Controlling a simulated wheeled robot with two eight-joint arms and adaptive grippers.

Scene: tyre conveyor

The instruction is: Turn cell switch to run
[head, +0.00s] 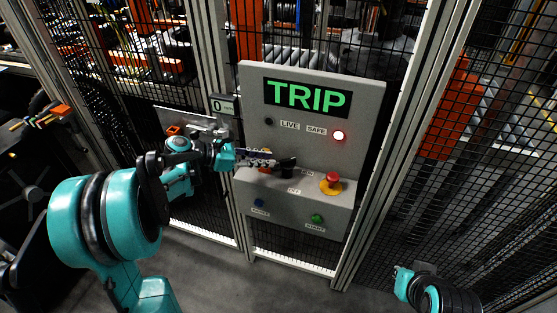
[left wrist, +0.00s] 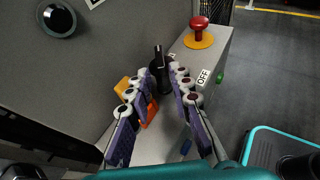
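The cell switch is a black rotary knob (head: 287,165) on the sloped ledge of the grey control panel (head: 365,110). In the left wrist view the knob (left wrist: 160,76) stands upright just beyond and between my fingertips. My left gripper (head: 272,161) reaches in from the left of the panel; it also shows in the left wrist view (left wrist: 163,78). Its purple-padded fingers are apart, with nothing held between them; contact with the knob cannot be told. An OFF label (left wrist: 204,77) sits beside the switch; the run label is not readable. My right gripper's fingers are out of frame.
The display (head: 307,97) reads TRIP. The SAFE lamp (head: 338,135) is lit; the LIVE lamp (head: 269,122) is dark. A red emergency stop (head: 330,183) stands right of the switch. Blue (head: 258,203) and green (head: 317,218) buttons sit below. Mesh fencing (head: 420,190) flanks the panel.

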